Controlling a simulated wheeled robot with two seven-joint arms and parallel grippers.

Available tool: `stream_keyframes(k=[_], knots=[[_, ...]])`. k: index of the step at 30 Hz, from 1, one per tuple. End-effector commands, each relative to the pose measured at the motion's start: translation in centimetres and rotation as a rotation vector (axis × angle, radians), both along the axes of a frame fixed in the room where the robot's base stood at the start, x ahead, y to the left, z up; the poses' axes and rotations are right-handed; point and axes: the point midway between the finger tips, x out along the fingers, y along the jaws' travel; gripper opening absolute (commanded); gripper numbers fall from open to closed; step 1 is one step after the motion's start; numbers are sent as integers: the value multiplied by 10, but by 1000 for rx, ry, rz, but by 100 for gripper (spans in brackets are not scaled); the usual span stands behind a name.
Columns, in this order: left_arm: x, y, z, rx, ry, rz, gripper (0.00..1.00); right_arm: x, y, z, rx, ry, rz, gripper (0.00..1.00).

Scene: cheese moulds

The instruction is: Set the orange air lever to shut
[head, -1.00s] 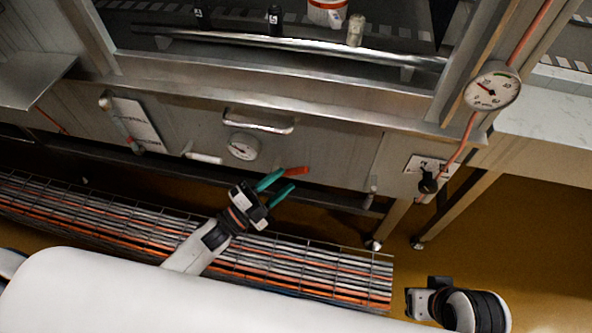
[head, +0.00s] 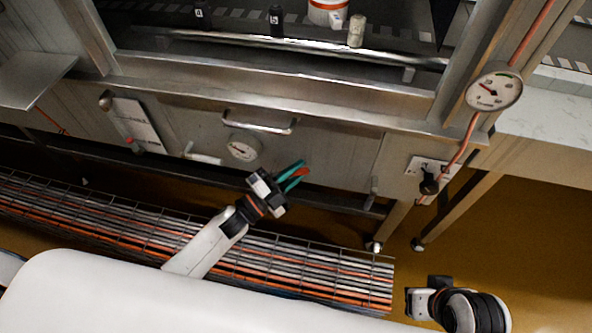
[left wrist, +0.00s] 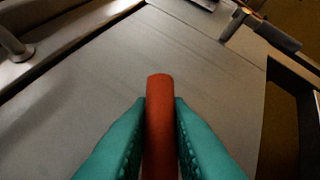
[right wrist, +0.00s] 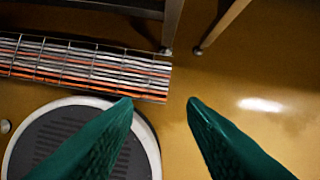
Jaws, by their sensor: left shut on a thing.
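A black switch (head: 430,184) is to the right. A grate over pipes (head: 300,272) runs along the floor. A pressure dial (head: 494,91) hangs at upper right.

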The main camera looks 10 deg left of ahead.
Motion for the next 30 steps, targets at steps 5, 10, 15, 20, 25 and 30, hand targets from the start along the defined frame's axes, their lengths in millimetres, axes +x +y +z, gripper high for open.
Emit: stream_keyframes(k=[5, 10, 15, 20, 25, 30], knots=[[0, 0, 0, 1, 0, 0, 0, 0, 0, 1, 0, -1, 0, 38], [0, -1, 0, 28, 1, 0, 0, -6, -2, 3, -6, 36, -4, 38], [0, -3, -2, 93, 0, 0, 0, -5, -2, 13, -7, 33, -4, 38], [0, -6, -8, 183, 2, -1, 0, -6, -2, 25, -7, 33, -4, 38], [0, -8, -15, 291, 3, -1, 0, 7, 0, -23, -8, 63, -1, 38], [0, -9, -22, 397, 2, -2, 0, 11, 2, -66, -9, 84, 2, 38]])
